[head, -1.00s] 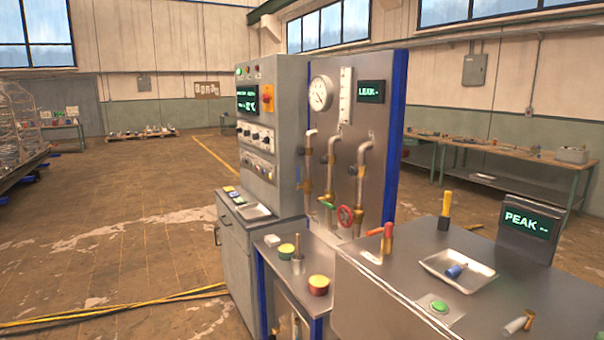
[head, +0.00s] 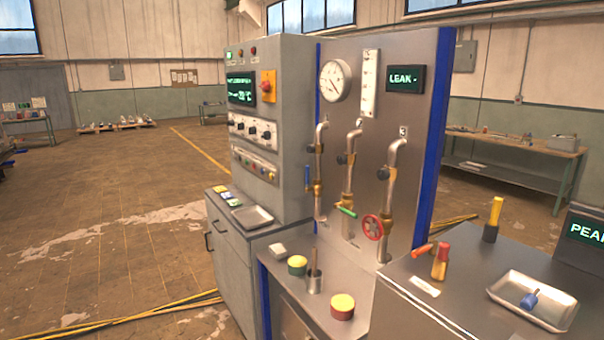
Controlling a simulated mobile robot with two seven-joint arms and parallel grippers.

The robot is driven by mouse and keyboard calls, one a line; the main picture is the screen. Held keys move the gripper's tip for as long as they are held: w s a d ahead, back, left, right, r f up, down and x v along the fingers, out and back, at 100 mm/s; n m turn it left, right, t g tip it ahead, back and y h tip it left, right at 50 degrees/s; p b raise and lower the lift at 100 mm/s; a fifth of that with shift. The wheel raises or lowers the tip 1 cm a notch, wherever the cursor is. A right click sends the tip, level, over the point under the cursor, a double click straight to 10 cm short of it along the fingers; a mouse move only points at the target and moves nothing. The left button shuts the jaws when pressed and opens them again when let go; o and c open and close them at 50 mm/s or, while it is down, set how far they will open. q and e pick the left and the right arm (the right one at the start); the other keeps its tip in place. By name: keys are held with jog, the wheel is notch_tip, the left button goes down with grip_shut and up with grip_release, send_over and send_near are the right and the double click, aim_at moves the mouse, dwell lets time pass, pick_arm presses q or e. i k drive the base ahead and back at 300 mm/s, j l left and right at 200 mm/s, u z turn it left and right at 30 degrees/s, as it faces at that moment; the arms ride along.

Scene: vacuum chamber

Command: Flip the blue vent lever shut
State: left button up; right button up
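The blue vent lever (head: 307,178) is on the leftmost of the upright pipes on the metal panel (head: 420,130). It stands about upright, along the left side of its pipe (head: 319,170). A red round handwheel (head: 373,228) is at the right pipe. Neither of my grippers shows in the head view.
A grey control cabinet (head: 290,130) stands left of the panel. In front are a bench with yellow-topped buttons (head: 342,304) and a metal counter with a tray (head: 515,290) and a red-handled tool (head: 440,262). The floor at left is open.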

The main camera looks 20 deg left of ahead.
aim_at(307, 175)
jog(key=i+j, duration=0.15)
jog(key=j, duration=0.25)
jog(key=i+j, duration=0.15)
jog(key=j, duration=0.2)
jog(key=i+j, duration=0.1)
jog(key=j, duration=0.3)
jog(key=i+j, duration=0.15)
jog(key=j, duration=0.2)
jog(key=i+j, duration=0.15)
jog(key=j, duration=0.25)
jog(key=i+j, duration=0.15)
jog(key=j, duration=0.2)
jog(key=i+j, duration=0.15)
jog(key=j, duration=0.25)
jog(key=z, duration=0.05)
